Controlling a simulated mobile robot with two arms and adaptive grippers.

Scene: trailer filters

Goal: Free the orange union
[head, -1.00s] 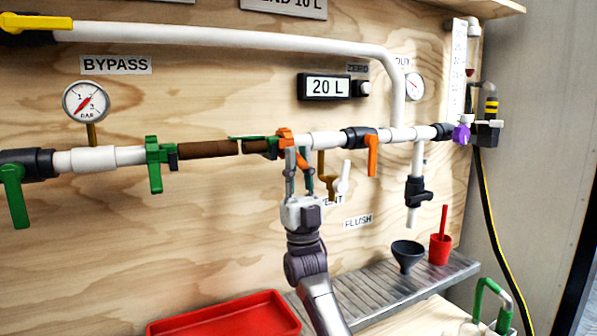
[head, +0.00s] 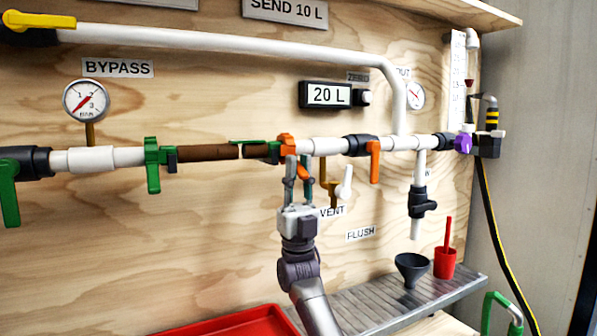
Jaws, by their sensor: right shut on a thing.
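The orange union (head: 286,144) sits on the horizontal pipe line, between the brown filter section (head: 208,152) and the white pipe on the right. My right gripper (head: 297,165) reaches up from below, its fingers shut on the orange union. The fingers hide part of the union's lower side. A green union (head: 153,164) sits at the left end of the brown section. A narrow gap shows in the brown section near a dark green clip (head: 260,150). My left gripper is not in view.
An orange-handled valve (head: 374,158) is right of the union, and a brass vent valve with white handle (head: 344,182) hangs close beside my gripper. A red tray (head: 245,322), dark funnel (head: 411,268) and red cup (head: 445,262) are below. The board under the brown section is clear.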

